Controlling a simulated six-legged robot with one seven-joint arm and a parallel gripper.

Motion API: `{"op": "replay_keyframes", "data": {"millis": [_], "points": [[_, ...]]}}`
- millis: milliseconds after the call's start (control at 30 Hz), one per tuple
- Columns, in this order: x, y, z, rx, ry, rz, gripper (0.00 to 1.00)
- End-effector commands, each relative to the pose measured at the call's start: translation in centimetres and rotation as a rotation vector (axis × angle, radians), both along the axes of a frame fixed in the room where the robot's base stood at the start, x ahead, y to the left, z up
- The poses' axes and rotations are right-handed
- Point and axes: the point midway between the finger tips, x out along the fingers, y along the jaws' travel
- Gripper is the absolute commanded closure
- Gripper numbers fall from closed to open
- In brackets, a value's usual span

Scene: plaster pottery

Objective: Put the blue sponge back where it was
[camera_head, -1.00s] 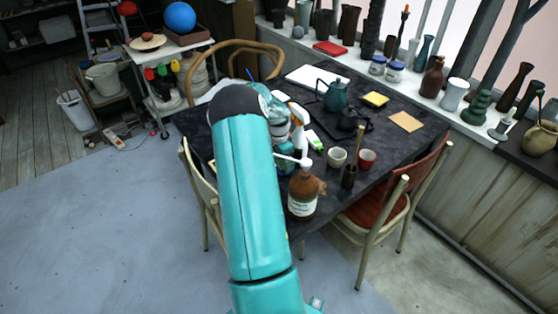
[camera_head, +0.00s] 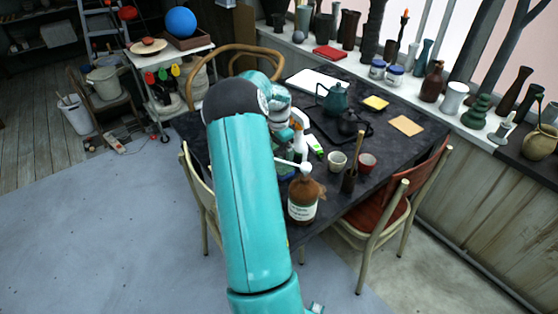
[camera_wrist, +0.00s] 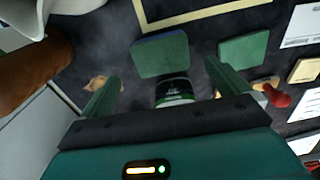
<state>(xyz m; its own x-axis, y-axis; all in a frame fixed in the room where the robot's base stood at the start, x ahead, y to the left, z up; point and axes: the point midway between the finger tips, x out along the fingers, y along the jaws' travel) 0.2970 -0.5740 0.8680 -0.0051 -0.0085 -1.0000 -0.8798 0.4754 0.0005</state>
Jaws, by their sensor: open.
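My gripper (camera_wrist: 162,72) is open in the wrist view, its two dark green fingers apart above the dark table. A sponge-like block with a blue-green face and a green side (camera_wrist: 160,53) lies ahead of the gap between the fingers, apart from them. A similar green block (camera_wrist: 243,50) lies to its right. A small dark jar with a green band (camera_wrist: 175,92) stands between the fingers, close to the first block. In the head view my arm hides the gripper and both blocks.
The dark table (camera_head: 330,205) holds a teapot (camera_head: 335,97), a white cup (camera_head: 337,161), a red cup (camera_head: 366,162), a brown bottle (camera_head: 305,199) and a spray bottle (camera_head: 299,130). A red-seated chair (camera_head: 378,208) stands at its right. Yellow sticky notes (camera_head: 375,103) lie farther back.

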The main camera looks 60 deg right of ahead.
Motion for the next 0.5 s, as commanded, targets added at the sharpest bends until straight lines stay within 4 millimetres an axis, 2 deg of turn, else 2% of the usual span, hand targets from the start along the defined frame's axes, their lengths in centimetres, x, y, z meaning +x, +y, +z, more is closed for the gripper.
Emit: {"op": "replay_keyframes", "data": {"millis": [100,200,300,500], "points": [[0.0,0.0,2.4,-0.003,-0.001,0.000,0.00],[0.0,0.0,3.7,-0.002,0.000,0.000,0.00],[0.0,0.0,4.4,-0.002,0.000,0.000,0.00],[0.0,0.0,4.6,0.000,0.001,0.000,0.00]]}}
